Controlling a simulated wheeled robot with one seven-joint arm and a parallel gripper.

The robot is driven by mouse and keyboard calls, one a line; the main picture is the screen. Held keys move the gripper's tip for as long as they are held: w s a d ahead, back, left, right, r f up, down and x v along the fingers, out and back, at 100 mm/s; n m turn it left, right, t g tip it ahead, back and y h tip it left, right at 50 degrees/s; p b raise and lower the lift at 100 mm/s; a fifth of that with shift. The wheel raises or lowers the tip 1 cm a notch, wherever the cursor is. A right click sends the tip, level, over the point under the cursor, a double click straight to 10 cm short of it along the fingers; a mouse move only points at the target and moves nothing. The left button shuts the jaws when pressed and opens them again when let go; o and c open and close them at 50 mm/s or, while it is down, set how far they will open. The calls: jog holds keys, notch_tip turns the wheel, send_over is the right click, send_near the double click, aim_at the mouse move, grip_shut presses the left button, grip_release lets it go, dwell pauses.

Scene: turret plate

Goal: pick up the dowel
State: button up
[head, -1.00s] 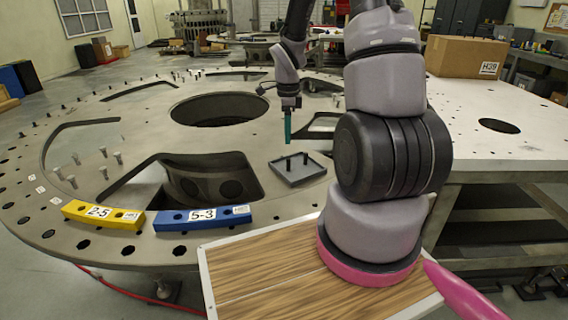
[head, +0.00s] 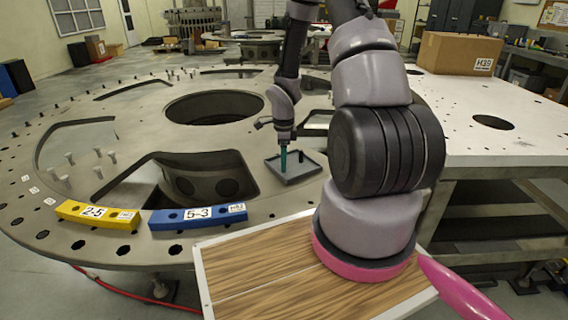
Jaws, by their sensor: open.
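A small dark grey tray (head: 302,171) lies on the big turret plate, just right of the large cutout. One short dark peg, which looks like a dowel (head: 301,156), stands upright in it. My gripper (head: 284,164), with teal fingers, points straight down over the left part of the tray. It is open by its fingers, which are too small here to show a gap. A second upright peg stood at this spot and is now hidden by the fingers. I cannot tell whether the fingers touch it.
A yellow block (head: 97,214) and a blue block (head: 198,217) lie at the plate's near edge. Several grey bolts (head: 69,159) stand at the left. A cardboard box (head: 459,53) sits on the table at the right. The plate has large open cutouts (head: 205,180).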

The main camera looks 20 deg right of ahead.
grip_shut()
